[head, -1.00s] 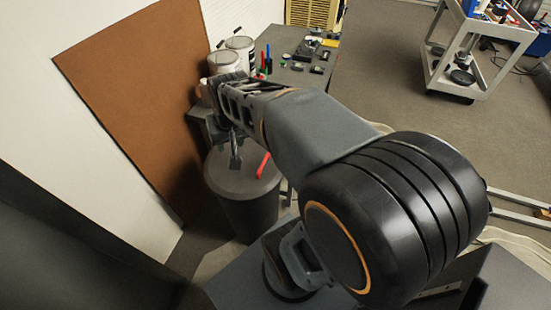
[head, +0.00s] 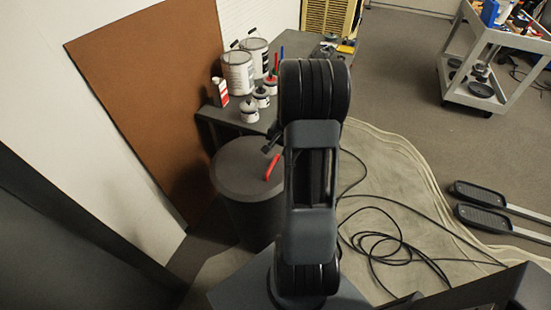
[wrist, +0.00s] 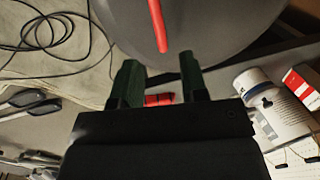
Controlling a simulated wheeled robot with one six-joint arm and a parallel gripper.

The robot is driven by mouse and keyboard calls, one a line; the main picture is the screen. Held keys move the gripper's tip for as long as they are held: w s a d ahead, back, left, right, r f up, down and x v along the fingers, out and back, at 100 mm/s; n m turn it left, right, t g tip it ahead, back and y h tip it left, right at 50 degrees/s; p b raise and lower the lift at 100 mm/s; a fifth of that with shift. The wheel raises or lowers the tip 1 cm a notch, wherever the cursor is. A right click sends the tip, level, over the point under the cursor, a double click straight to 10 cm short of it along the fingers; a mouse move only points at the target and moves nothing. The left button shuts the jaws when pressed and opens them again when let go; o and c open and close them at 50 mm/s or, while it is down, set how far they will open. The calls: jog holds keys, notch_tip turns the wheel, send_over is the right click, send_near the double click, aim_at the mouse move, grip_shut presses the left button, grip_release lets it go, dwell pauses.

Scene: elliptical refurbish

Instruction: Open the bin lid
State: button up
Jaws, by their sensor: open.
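The bin (head: 255,218) is a dark grey round can standing on the floor beside the table. Its flat grey lid (head: 238,165) looks shut and carries a red handle (head: 273,167). In the wrist view the lid (wrist: 215,25) fills the top, with the red handle (wrist: 157,22) reaching down toward the gap between my fingers. My gripper (wrist: 158,82) is open and empty, its dark fingers apart. The handle's end appears beyond the fingertips. In the head view my arm hides most of the gripper; a dark part of it (head: 271,142) shows near the handle.
A grey table (head: 226,115) behind the bin bears paint cans (head: 238,72) and small bottles. A brown board (head: 150,90) leans on the left wall. Black cables (head: 385,245) lie on the floor right of my arm. A grey cart (head: 490,75) stands back right, with two foot pedals (head: 482,195) nearer.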

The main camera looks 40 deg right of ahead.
aim_at(275, 160)
jog(key=f, duration=0.4)
jog(key=w+f, duration=0.1)
jog(key=f, duration=0.1)
jog(key=shift+w+a+f, duration=0.1)
jog(key=shift+a+f, duration=0.2)
jog(key=shift+c, duration=0.3)
grip_shut()
